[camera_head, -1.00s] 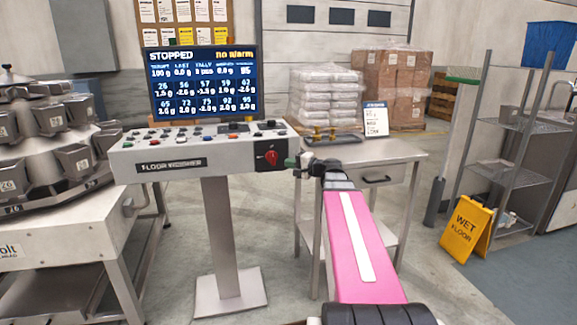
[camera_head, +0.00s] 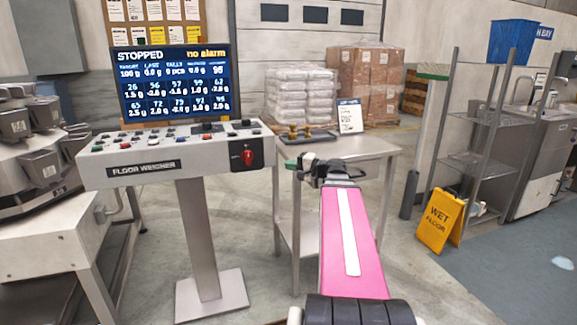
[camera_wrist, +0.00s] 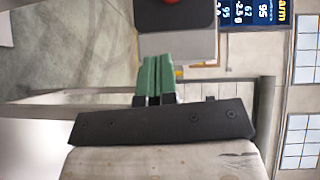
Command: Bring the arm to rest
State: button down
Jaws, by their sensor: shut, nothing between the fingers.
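My gripper (camera_head: 291,164) is at the end of my pink arm, just right of the control console's (camera_head: 170,152) right end and in front of the small steel table (camera_head: 350,147). In the wrist view its green fingers (camera_wrist: 155,78) lie side by side, shut with nothing between them. Ahead of them in that view is the grey end of the console. The console's screen (camera_head: 174,83) reads STOPPED and "no alarm". A red rotary switch (camera_head: 247,157) is on the console's right front.
The multi-head weigher (camera_head: 40,150) stands at left. A yellow wet floor sign (camera_head: 438,220) stands on the floor at right, beside a wire shelf (camera_head: 490,120). Wrapped pallets stand behind the table. Brass weights and a small sign are on the table. Floor is open at lower right.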

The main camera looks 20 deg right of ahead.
jog(key=s+a+f+n+g+h, duration=0.2)
jog(key=a+f+g, duration=0.25)
jog(key=f, duration=0.45)
jog(key=s+a+f+n+g+h, duration=0.1)
jog(key=s+a+f+g+h, duration=0.15)
jog(key=a+f, duration=0.45)
jog(key=s+a+f+n+g+h, duration=0.1)
jog(key=s+f+h, duration=0.3)
jog(key=f, duration=0.4)
jog(key=s+a+f+n+g+h, duration=0.1)
jog(key=s+f+n+g+h, duration=0.3)
jog(key=f, duration=0.4)
jog(key=shift+s+a, duration=0.4)
jog(key=shift+s, duration=0.35)
